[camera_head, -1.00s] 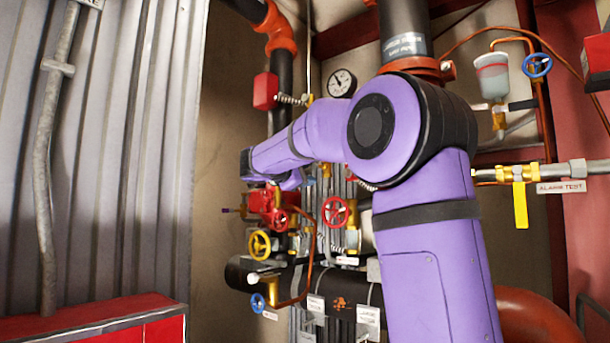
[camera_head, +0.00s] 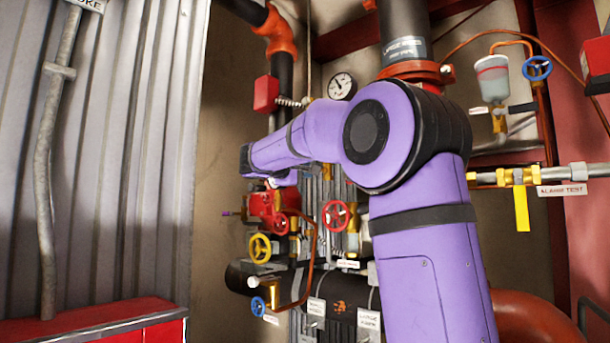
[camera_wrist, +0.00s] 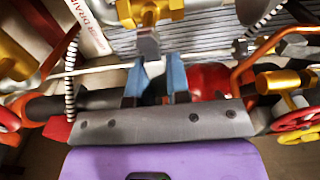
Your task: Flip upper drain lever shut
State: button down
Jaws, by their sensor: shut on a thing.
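In the wrist view, my gripper (camera_wrist: 156,76) has its two blue fingers close together around the end of a short grey lever (camera_wrist: 149,43). The lever hangs from a brass valve body (camera_wrist: 150,10) at the top of the picture, next to a white sign (camera_wrist: 92,22) on which part of "DRAIN" can be read. The lever's end between the fingers is partly hidden. In the head view, my purple arm reaches to the pipework, and my gripper and the held lever are hidden.
Around the gripper are a red handwheel (camera_head: 336,214), a yellow handwheel (camera_head: 260,248) and a blue handwheel (camera_head: 258,305). A pressure gauge (camera_head: 342,86) sits above the arm. A corrugated wall (camera_head: 110,170) stands left. A yellow alarm-test lever (camera_head: 521,208) hangs at right.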

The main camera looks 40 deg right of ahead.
dwell(0.3)
jog(key=c, duration=1.1)
grip_release()
jog(key=a, duration=0.3)
jog(key=s+a, duration=0.1)
jog(key=a, duration=0.6)
jog(key=shift+s+a, duration=0.2)
jog(key=shift+a, duration=0.15)
jog(key=s+a+f+t+y, duration=0.1)
jog(key=s+a+f+y, duration=0.4)
jog(key=s+f, duration=0.4)
jog(key=s+a+f+m+t+y, duration=0.1)
jog(key=s+a+f+y, duration=0.5)
jog(key=f, duration=0.8)
jog(key=s+a+f+y, duration=0.6)
jog(key=s+f, duration=0.5)
jog(key=s, duration=0.2)
jog(key=shift+a+f+m+t+y, duration=0.1)
jog(key=shift+f+m+t+y, duration=0.1)
jog(key=shift+m+t+y, duration=0.15)
